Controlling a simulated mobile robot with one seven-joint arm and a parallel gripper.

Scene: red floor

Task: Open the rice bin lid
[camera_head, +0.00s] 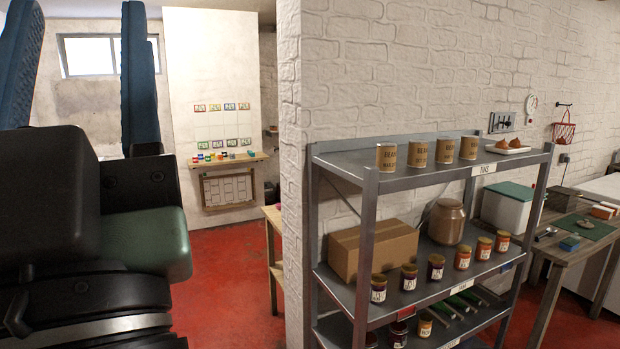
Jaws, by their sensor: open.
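My gripper (82,60) fills the left edge of the view, close to the camera. Its two blue fingers point up and stand wide apart, with nothing visible between them. A white box with a green lid (512,190) shows at the right end of the shelf rack; it looks like the rice bin, though no label is readable. Its lid appears to lie flat and closed on top. I cannot tell whether the box stands on the middle shelf or just behind it. My gripper is far to the left of it, not touching it.
The metal shelf rack (430,157) holds tins (417,153), jars (409,277), a cardboard box (374,250) and a brown lidded pot (446,222). A wooden table (566,246) stands at right. A brick wall end (290,130) divides the room. Red floor (228,275) is open at centre left.

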